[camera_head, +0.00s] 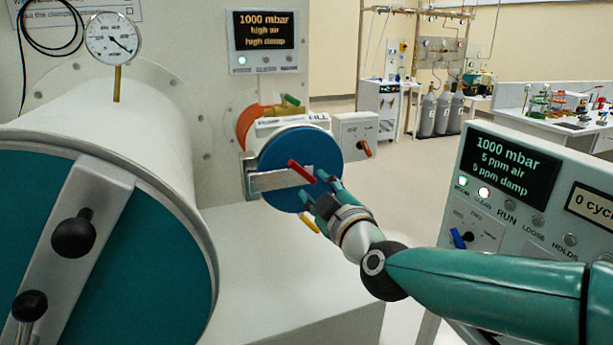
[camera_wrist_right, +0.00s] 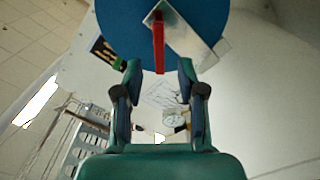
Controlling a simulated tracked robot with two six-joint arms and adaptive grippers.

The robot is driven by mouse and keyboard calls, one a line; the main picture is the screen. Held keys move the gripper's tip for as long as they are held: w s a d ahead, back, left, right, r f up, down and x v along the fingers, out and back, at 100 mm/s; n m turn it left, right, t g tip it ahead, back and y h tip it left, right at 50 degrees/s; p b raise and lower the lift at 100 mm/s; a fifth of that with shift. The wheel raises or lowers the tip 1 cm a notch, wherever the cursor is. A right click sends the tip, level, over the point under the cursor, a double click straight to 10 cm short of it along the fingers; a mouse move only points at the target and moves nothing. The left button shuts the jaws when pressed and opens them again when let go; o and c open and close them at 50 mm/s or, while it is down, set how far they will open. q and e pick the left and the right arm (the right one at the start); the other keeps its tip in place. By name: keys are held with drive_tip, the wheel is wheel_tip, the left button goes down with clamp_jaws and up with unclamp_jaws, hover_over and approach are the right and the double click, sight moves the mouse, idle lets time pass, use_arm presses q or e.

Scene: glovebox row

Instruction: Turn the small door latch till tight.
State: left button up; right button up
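The small door (camera_head: 289,150) is a blue disc on the short white cylinder, with a metal bar (camera_head: 268,181) across it. The latch is a red handle (camera_head: 301,171) at the bar, slanting down to the right in the head view. In the right wrist view the red latch (camera_wrist_right: 158,42) points down from the bar (camera_wrist_right: 187,38) over the blue door (camera_wrist_right: 110,22). My right gripper (camera_wrist_right: 157,72) is open, its two fingers spread either side of the latch's line, with the latch end near the fingertips. Contact is not visible. My left gripper is not in view.
A large teal door (camera_head: 130,250) with a clamp bar and black knobs fills the left. A control panel (camera_head: 530,190) stands at the right, close to my right arm. A small box with a red-orange handle (camera_head: 364,149) sits just right of the small door.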

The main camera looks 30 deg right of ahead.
sight(305, 175)
drive_tip(key=x, duration=0.7)
drive_tip(key=shift+w+d, duration=0.1)
drive_tip(key=shift+w, duration=0.15)
drive_tip(key=shift+c, duration=0.3)
